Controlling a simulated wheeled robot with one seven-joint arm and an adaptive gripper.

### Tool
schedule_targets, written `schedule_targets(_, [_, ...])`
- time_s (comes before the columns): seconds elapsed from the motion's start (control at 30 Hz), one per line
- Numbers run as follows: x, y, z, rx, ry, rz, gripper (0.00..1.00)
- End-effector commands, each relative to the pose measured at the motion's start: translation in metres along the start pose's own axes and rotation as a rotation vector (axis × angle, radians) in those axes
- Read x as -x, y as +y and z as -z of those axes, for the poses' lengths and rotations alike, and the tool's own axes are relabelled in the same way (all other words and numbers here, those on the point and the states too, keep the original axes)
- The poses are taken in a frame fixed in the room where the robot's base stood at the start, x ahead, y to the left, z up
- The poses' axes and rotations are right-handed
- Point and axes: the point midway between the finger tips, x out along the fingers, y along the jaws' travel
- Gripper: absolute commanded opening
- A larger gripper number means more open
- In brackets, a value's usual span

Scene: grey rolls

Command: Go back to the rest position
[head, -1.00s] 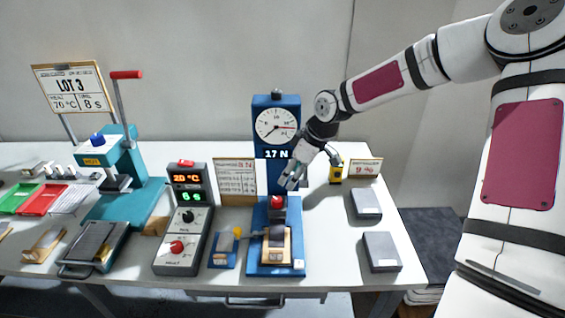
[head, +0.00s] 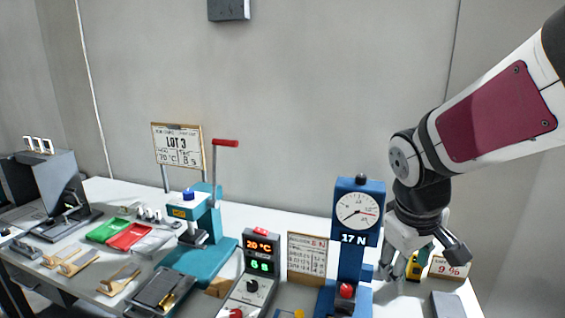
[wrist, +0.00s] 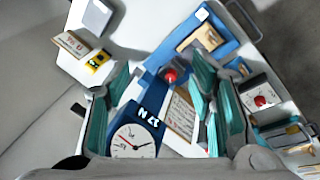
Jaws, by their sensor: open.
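My gripper (head: 408,265) hangs at the right of the bench in the head view, just right of the blue force gauge stand (head: 347,262). It points downward, and a yellow and black object (head: 417,262) shows partly behind it. In the wrist view my gripper's teal-padded fingers (wrist: 160,110) are apart, with nothing held between them. Below and between them show the gauge dial (wrist: 133,142), reading "17 N", and the stand's red button (wrist: 170,76). The arm reaches in from the upper right.
A teal press (head: 205,245) with a red lever stands mid-bench. A controller box (head: 260,262) reads 20 °C. Green (head: 107,230) and red (head: 130,237) trays lie to the left. A small "9 %" sign (head: 449,268) stands at the right.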

Motion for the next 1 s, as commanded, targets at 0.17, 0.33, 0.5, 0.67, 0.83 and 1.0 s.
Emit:
schedule_targets(0.17, [0.048,-0.014,-0.036,-0.146,0.070,-0.022,0.50])
schedule_targets(0.33, [0.080,-0.032,-0.071,-0.286,0.156,0.020,0.50])
schedule_targets(0.5, [0.098,-0.049,-0.098,-0.388,0.228,0.094,0.50])
schedule_targets(0.67, [0.104,-0.058,-0.110,-0.435,0.262,0.142,0.50])
schedule_targets(0.83, [0.104,-0.060,-0.113,-0.445,0.266,0.153,0.50])
schedule_targets(1.0, [0.104,-0.059,-0.113,-0.444,0.266,0.152,0.50])
